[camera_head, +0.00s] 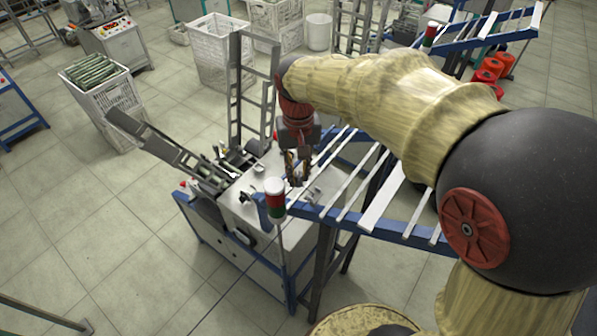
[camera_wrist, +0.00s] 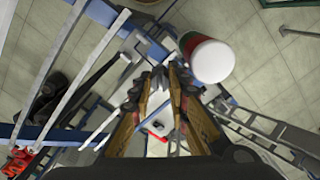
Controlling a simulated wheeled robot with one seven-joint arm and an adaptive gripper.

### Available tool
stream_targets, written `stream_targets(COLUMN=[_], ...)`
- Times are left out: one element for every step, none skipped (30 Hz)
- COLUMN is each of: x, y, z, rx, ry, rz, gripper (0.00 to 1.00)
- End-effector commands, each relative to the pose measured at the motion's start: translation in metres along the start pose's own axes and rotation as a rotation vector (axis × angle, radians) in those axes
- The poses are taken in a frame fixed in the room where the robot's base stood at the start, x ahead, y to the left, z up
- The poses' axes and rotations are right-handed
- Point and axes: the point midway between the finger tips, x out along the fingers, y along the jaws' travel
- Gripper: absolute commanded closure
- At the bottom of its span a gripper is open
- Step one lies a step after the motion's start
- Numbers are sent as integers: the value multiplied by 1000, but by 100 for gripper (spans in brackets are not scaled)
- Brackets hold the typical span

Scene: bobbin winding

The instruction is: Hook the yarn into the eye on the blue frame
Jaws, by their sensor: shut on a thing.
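My gripper (camera_head: 297,180) is over the top of the winding machine (camera_head: 315,222), close to the blue frame (camera_head: 345,221). In the wrist view its two brown-sided fingers with dark tips (camera_wrist: 162,80) angle toward each other. The gripper is shut on the yarn, but the strand is too thin to make out between the tips. The blue frame also shows in the wrist view (camera_wrist: 152,48), just above the fingertips. The eye on it is too small to tell.
A white, red and green signal lamp (camera_head: 275,198) stands beside the gripper; its white top is close to the right finger in the wrist view (camera_wrist: 208,60). White slats (camera_head: 350,200) slope off the frame. A grey ladder-like rack (camera_head: 252,90) rises behind the machine.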

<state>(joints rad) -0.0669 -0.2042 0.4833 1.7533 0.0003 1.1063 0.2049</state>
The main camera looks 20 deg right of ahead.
Motion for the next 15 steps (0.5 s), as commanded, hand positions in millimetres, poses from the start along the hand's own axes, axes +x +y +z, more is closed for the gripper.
stream_targets(x=[-3, -5, -7, -8, -9, -11, -12, -14, -16, -17, -18, -20, -21, -23, -24], y=[0, -1, -1, -1, -1, -2, -2, -2, -2, -2, -3, -3, -3, -3, -4], z=[0, -1, -1, -1, -1, -2, -2, -2, -2, -3, -3, -3, -3, -4, -4], rx=[0, 0, 0, 0, 0, 0, 0, 0, 0, 0, 0, 0, 0, 0, 0], ry=[0, 0, 0, 0, 0, 0, 0, 0, 1, 1, 1, 1, 1, 1, 1], rz=[0, 0, 0, 0, 0, 0, 0, 0, 0, 0, 0, 0, 0, 0, 0], gripper=[100, 100, 100, 100, 100, 100, 100, 100, 100, 100, 100, 100, 100, 100, 100])
